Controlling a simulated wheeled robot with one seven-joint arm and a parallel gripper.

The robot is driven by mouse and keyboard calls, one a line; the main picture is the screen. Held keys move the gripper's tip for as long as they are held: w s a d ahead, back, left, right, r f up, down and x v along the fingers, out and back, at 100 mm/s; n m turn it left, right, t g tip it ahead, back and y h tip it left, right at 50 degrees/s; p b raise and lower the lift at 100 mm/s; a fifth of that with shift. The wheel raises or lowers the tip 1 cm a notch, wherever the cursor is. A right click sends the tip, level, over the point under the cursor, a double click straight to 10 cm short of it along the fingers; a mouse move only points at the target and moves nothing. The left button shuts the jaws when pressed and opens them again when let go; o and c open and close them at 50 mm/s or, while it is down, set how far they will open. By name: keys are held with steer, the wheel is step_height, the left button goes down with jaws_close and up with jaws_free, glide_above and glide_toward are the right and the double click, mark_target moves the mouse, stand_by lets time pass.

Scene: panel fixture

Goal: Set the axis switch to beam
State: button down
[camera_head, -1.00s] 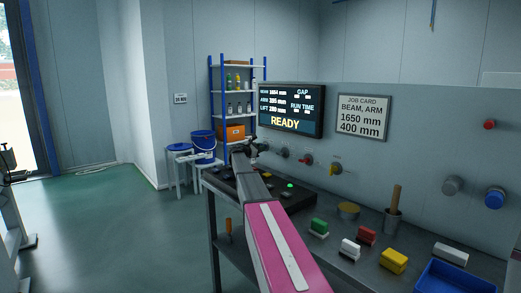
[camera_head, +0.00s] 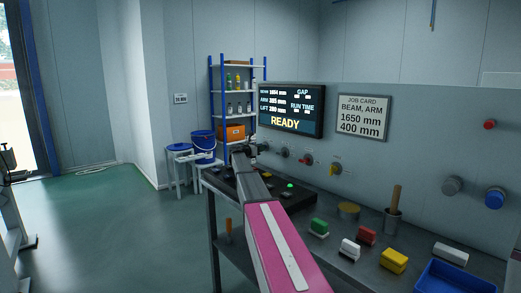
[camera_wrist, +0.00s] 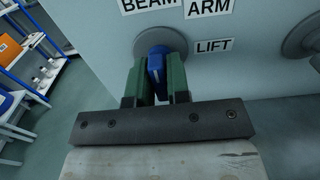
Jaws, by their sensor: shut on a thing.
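In the wrist view my gripper (camera_wrist: 157,90) has its two green fingers closed on the blue handle of the axis switch (camera_wrist: 156,64), which stands out from a round grey base on the panel. The labels BEAM (camera_wrist: 150,4), ARM (camera_wrist: 208,7) and LIFT (camera_wrist: 213,46) surround the switch at top and right. Which label the handle points to I cannot tell, since the fingers cover much of it. In the head view my gripper (camera_head: 252,148) is small at the panel's far left end, and the switch is hard to make out there.
The display (camera_head: 291,110) reads READY, with a beam value that looks like 1654 mm. The job card (camera_head: 363,117) lists BEAM, ARM, 1650 mm and 400 mm. Other knobs (camera_head: 334,169) sit right along the panel. Coloured blocks (camera_head: 394,261) and a blue tray (camera_head: 455,281) are on the bench.

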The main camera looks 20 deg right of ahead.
steer(key=c, duration=1.2)
jaws_free()
steer(key=shift+o, duration=0.2)
steer(key=shift+s+a, duration=0.1)
steer(key=shift+a, duration=0.05)
steer(key=v, duration=1)
steer(key=shift+s+a, duration=0.1)
steer(key=shift+a, duration=0.15)
steer(key=shift+a, duration=0.1)
